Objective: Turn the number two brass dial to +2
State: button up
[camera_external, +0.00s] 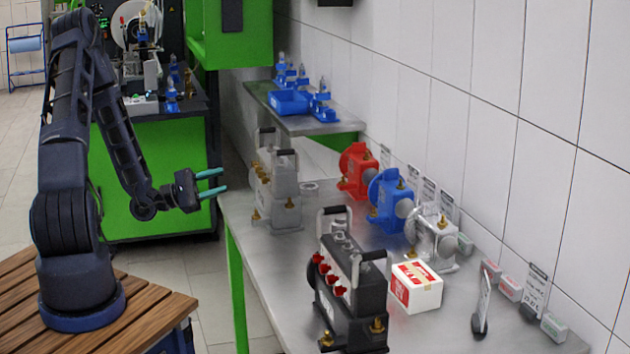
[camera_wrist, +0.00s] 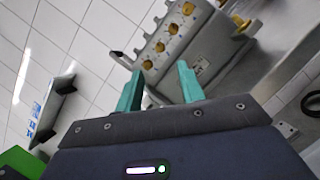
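The grey pump block (camera_external: 285,187) stands on the metal bench, to the right of my gripper (camera_external: 222,180) in the external view. In the wrist view the grey block (camera_wrist: 215,60) shows tilted, with a row of several brass dials (camera_wrist: 172,28) along its sloping face. Which dial is number two, and where its setting points, I cannot read. My gripper (camera_wrist: 160,68) is open and empty, its teal fingers spread. It points at the grey block with a gap between; the lowest brass dial (camera_wrist: 146,65) appears between the fingertips.
A black block with red dials (camera_external: 333,280) stands nearer on the bench (camera_external: 255,262). A red pump (camera_external: 355,170), a blue pump (camera_external: 388,198) and a white-red box (camera_external: 416,287) stand to the right.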

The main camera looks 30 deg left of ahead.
aim_at(259, 169)
jog(key=x, duration=0.9)
jog(key=shift+d, duration=0.2)
jog(key=shift+w, duration=0.1)
grip_shut()
